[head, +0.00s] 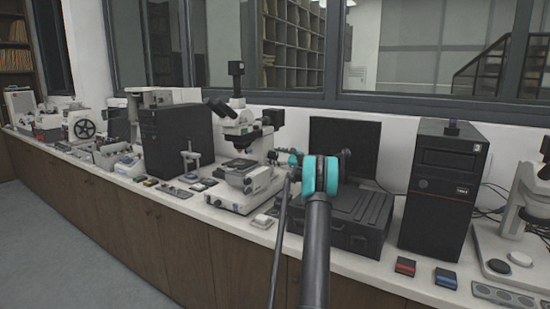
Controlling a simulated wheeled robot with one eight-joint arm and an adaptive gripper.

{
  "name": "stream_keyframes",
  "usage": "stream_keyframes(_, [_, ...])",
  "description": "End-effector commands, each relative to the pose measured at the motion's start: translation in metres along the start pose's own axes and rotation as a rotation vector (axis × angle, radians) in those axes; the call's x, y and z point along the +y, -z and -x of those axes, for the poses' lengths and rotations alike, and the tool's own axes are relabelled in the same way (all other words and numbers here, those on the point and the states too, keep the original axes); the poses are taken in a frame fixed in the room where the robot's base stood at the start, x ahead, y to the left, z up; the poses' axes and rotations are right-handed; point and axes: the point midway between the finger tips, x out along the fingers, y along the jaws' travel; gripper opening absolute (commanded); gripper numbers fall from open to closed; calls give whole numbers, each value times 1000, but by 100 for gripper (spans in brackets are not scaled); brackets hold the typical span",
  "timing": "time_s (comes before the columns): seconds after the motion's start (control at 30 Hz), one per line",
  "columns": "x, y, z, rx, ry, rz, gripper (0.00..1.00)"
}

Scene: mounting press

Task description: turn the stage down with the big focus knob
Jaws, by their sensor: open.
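A white microscope (232,128) with black eyepieces and a camera on top stands on the counter near the middle of the head view. Its dark stage (239,164) sits above the pale base (230,200). A round focus knob (249,185) shows low on the side facing me; its details are too small to tell. My gripper (276,157) is small and dark, just right of the microscope body at about stage height in the picture. It is open, with nothing seen between its fingers. Whether it touches the microscope cannot be told. My arm hides the area right of it.
A black case (345,215) and a dark monitor (358,135) stand right of the microscope, partly behind my arm. A black computer tower (443,190) is farther right. Another black tower (176,140) stands left. Small boxes (200,185) lie on the counter left of the microscope.

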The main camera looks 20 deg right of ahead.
Motion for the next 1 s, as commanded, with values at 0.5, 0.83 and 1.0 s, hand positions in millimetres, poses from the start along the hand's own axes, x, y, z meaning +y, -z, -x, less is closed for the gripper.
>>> stream_keyframes(0.5, [0, 0, 0, 0, 0, 0, 15])
stream_keyframes(0.83, [0, 0, 1, -1, 0, 47, 14])
stream_keyframes(1.0, [1, 0, 1, -4, 1, 139, 14])
